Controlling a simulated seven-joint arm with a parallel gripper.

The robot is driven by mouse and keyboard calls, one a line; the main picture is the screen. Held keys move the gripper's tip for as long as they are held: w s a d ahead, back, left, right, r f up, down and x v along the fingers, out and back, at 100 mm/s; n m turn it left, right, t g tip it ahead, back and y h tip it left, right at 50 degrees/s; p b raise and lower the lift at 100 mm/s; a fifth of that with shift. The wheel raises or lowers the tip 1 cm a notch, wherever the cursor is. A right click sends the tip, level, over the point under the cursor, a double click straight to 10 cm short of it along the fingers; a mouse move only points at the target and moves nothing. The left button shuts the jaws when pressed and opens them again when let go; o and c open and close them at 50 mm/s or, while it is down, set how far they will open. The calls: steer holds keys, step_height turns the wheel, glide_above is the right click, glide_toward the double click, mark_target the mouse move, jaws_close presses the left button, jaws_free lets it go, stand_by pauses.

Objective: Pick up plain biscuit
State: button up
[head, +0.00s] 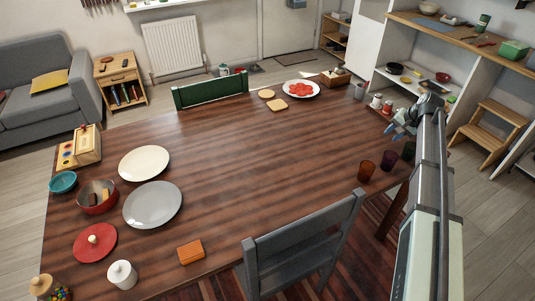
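I cannot tell for sure which thing is the plain biscuit. Small brown and tan pieces (105,194) that may be biscuits sit in a red bowl (98,207) at the left of the wooden table. At the far side lie a round tan piece (267,94) and a squarish tan piece (277,105), perhaps bread or biscuits. My gripper (393,135) hangs at the right, near the table's right edge, far from the bowl. It is small in the view; its fingers are not clear, and I see nothing held.
A white plate (144,162), a grey plate (153,205), a red lid (95,242), a white jar (122,275) and an orange block (190,252) stand around the bowl. Dark glasses (388,161) stand at right. A grey chair (304,240) is at the near edge. The table's middle is clear.

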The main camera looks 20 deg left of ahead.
steer(key=s+a+r+n+g, duration=0.1)
steer(key=s+a+n, duration=0.15)
steer(key=a, duration=1.85)
steer(key=s+a+n+g, duration=0.2)
steer(key=a+n, duration=0.1)
steer(key=a, duration=1.8)
steer(key=s+a+n+h, duration=0.1)
steer(key=s+a, duration=0.3)
steer(key=a, duration=0.4)
steer(key=s+a+n, duration=0.1)
steer(key=s+a, duration=0.3)
steer(key=a, duration=0.3)
step_height(320, 180, up, 3)
steer(key=n+h, duration=0.2)
steer(key=n, duration=0.4)
glide_above(105, 194)
steer(key=shift+g, duration=0.4)
step_height(105, 194, down, 13)
steer(key=shift+d+f, duration=0.1)
jaws_close()
